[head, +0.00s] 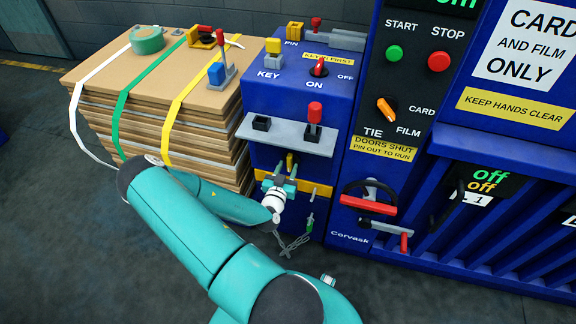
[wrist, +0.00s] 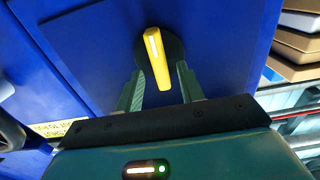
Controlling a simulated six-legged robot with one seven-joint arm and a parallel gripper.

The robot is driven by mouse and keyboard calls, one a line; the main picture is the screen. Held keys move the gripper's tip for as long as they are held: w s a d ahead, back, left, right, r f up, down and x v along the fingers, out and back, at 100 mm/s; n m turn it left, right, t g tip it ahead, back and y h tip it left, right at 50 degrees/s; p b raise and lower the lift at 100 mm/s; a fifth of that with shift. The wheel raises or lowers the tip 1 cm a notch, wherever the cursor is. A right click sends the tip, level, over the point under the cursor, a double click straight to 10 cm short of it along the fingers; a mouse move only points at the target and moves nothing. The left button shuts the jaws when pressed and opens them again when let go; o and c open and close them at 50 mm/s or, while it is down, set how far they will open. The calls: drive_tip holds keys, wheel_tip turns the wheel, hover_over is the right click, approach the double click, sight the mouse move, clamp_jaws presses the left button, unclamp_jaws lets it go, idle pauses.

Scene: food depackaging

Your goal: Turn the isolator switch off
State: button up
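A red rotary switch (head: 319,68) sits on top of the blue cabinet, with ON and OFF printed beside it; no label names it as the isolator. My gripper (head: 280,180) is lower, at the cabinet's front face below the grey shelf. A yellow handle (head: 290,160) shows just above its fingers. In the wrist view the yellow handle (wrist: 157,60) stands on a round black base on a blue panel. My open gripper (wrist: 160,85) has one finger on either side of the handle's near end, with gaps showing. I cannot tell the handle's marked position.
The grey shelf (head: 285,135) with a red-topped lever juts out above my gripper. A chain (head: 293,243) hangs below. A stack of strapped cardboard (head: 160,100) stands left. The machine's black control panel (head: 408,75) and red handle (head: 369,205) are right.

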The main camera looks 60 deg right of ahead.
drive_tip(key=shift+w+d, duration=0.2)
drive_tip(key=shift+d, duration=0.7)
clamp_jaws()
